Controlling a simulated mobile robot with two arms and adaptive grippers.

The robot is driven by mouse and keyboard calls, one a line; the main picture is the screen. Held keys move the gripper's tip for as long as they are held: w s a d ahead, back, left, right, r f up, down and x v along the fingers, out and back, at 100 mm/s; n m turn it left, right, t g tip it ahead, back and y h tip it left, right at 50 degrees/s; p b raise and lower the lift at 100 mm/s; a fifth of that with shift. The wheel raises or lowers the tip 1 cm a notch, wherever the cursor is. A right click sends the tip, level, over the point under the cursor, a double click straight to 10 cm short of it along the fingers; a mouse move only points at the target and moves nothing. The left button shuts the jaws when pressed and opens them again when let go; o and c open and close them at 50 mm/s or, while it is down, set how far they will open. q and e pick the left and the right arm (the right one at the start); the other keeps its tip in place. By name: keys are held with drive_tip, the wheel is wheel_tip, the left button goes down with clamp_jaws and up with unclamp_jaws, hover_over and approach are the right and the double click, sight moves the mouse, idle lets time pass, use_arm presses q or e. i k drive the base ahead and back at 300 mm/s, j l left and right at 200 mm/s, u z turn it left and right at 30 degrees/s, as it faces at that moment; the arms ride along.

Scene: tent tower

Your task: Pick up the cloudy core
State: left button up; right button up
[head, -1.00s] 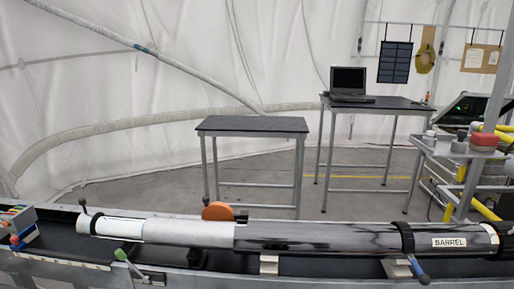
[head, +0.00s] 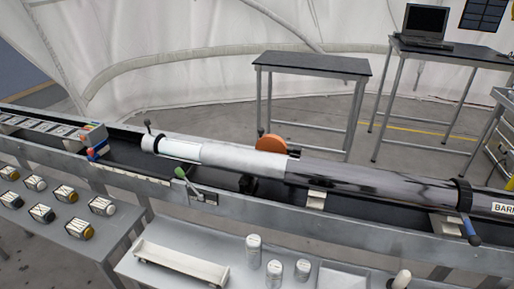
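A long cylinder assembly lies in a dark trough in the head view. Its left part is a whitish, cloudy core (head: 228,158), lying along the trough and running into the dark, glossy barrel (head: 375,182) on the right. A white end piece with a small dark handle (head: 150,141) is at the core's left end. I cannot tell how far the core reaches inside the barrel. Neither of my grippers is in view.
An orange disc (head: 271,144) stands behind the trough. A green-handled lever (head: 187,183) is at its front rail. In front, a bench holds a white tray (head: 181,264) and several white canisters (head: 274,272). Several small labelled parts (head: 61,192) lie at left. Two tables (head: 313,66) stand behind.

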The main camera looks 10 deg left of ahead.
sight(166, 146)
drive_tip(key=u, duration=1.15)
drive_tip(key=k+j, duration=0.1)
